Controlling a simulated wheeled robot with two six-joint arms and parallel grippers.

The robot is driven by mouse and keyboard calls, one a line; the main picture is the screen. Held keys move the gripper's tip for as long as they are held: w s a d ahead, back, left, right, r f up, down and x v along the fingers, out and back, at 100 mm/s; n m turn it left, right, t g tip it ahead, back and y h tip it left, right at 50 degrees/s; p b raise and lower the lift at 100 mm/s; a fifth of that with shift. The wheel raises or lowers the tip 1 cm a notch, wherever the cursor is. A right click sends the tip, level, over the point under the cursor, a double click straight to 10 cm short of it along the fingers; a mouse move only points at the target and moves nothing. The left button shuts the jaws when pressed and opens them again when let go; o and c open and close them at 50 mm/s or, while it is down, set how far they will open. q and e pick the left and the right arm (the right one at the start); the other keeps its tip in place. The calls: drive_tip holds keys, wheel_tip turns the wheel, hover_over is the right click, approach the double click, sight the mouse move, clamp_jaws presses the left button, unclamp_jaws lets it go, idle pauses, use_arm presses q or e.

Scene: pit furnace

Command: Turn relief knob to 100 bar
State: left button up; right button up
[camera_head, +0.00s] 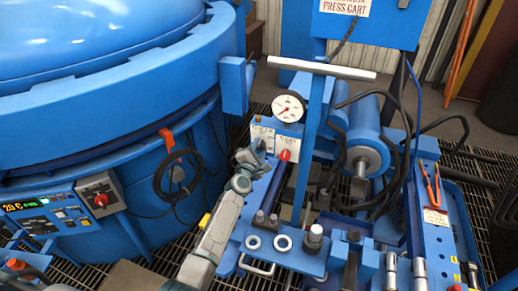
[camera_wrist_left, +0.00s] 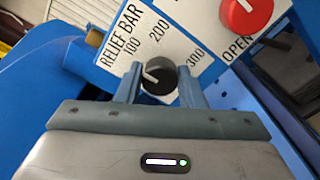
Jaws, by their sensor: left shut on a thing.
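The relief knob (camera_wrist_left: 160,84) is a black round knob with a white pointer line, on a white plate (camera_wrist_left: 168,30) marked RELIEF BAR with 100, 200 and 300. The pointer slants up and left, roughly toward the 100 side; its exact reading I cannot tell. My left gripper (camera_wrist_left: 159,72) has one finger on each side of the knob and is shut on it. In the head view, my left gripper (camera_head: 258,147) reaches the plate (camera_head: 262,133) on the press cart and hides the knob.
A red knob (camera_wrist_left: 246,12) marked OPEN sits right of the relief knob; it also shows in the head view (camera_head: 285,155). A pressure gauge (camera_head: 288,108) stands above. The cart's T-handle (camera_head: 322,68) rises just right. The blue furnace (camera_head: 110,120) fills the left.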

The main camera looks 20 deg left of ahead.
use_arm(q)
drive_tip(key=shift+f, duration=0.1)
drive_tip(key=o, duration=1)
drive_tip(key=s+p, duration=0.2)
drive_tip(key=s, duration=0.8)
drive_tip(key=shift+s+a+p, duration=0.2)
drive_tip(key=shift+s+p, duration=0.1)
drive_tip(key=shift+s, duration=0.1)
